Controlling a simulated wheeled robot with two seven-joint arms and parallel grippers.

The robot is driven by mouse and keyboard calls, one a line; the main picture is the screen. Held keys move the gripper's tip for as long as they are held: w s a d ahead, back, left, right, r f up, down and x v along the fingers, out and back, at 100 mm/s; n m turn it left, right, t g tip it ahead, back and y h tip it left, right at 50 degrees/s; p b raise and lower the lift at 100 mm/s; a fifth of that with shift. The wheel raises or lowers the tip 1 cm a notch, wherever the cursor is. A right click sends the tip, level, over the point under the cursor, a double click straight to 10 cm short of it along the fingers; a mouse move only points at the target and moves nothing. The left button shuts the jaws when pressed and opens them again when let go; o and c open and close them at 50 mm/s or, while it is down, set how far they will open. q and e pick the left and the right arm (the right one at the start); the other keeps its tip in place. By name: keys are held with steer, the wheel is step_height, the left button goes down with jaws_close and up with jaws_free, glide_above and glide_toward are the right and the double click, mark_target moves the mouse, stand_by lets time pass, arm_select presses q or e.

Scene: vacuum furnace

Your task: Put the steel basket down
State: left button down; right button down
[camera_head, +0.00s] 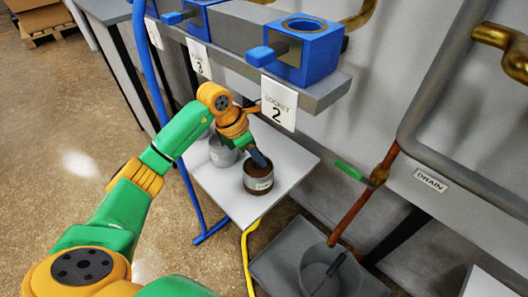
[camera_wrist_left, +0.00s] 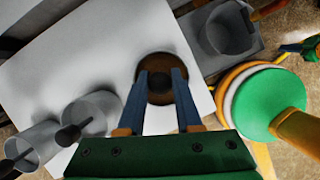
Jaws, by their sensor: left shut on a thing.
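The steel basket appears to be the round labelled container (camera_head: 258,179) with a brown inside, over the front right part of the pale table (camera_head: 215,187). The writing on its label is too small to read. It also shows in the left wrist view (camera_wrist_left: 154,94), with a dark knob at its middle. My left gripper (camera_head: 262,163) comes down from above and is shut on it; its two blue fingers (camera_wrist_left: 161,84) flank the knob. The basket is upright, and I cannot tell whether its bottom touches the table.
Grey cups (camera_wrist_left: 92,112) stand close by on the same table; one shows in the head view (camera_head: 222,152). A blue socket block (camera_head: 305,52) sits on the shelf above. A grey tray (camera_head: 285,262) with a grey bucket (camera_head: 330,277) lies to the right, below a copper drain pipe (camera_head: 362,205).

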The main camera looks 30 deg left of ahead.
arm_select(q)
steer(key=shift+s+a, duration=0.35)
steer(key=c, duration=1)
jaws_free()
steer(key=shift+f, duration=0.2)
steer(key=o, duration=0.4)
arm_select(e)
steer(key=shift+s+a+r, duration=0.1)
steer(key=shift+s+a, duration=0.05)
steer(key=shift+a, duration=0.25)
arm_select(q)
steer(key=shift+d, duration=0.1)
